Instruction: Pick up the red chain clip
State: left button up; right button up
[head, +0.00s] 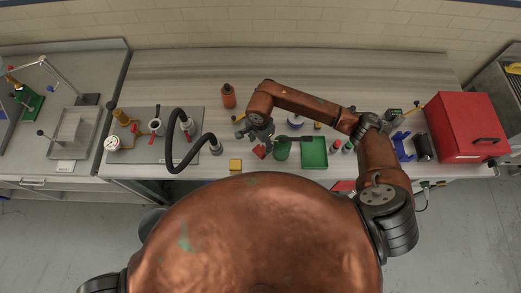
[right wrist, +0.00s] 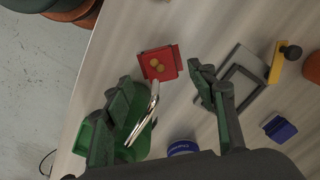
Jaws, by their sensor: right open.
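The red chain clip (head: 259,151) lies on the grey workbench near its front middle, partly beside my right gripper (head: 262,137). In the right wrist view, the clip (right wrist: 158,62) is a small red block with two brass-coloured round pins on top. My right gripper (right wrist: 160,85) is open in that view. Its two dark green fingers stand apart, with the clip beyond the fingertips and between them in the picture. No contact with the clip shows. My left gripper is not in view.
A green container (head: 282,149) with silvery metal pieces at it stands close right of the clip, next to a green tray (head: 314,152). A red toolbox (head: 467,127) stands far right.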

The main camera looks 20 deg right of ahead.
aim_at(260, 149)
notch_tip(260, 149, down, 4)
jog(key=shift+r+p, duration=0.15)
jog(key=shift+p, duration=0.55)
jog(key=shift+f, duration=0.6)
jog(key=shift+c, duration=0.4)
jog(key=c, duration=0.3)
grip_shut()
jog(key=shift+w+r, duration=0.1)
jog(key=shift+r, duration=0.05)
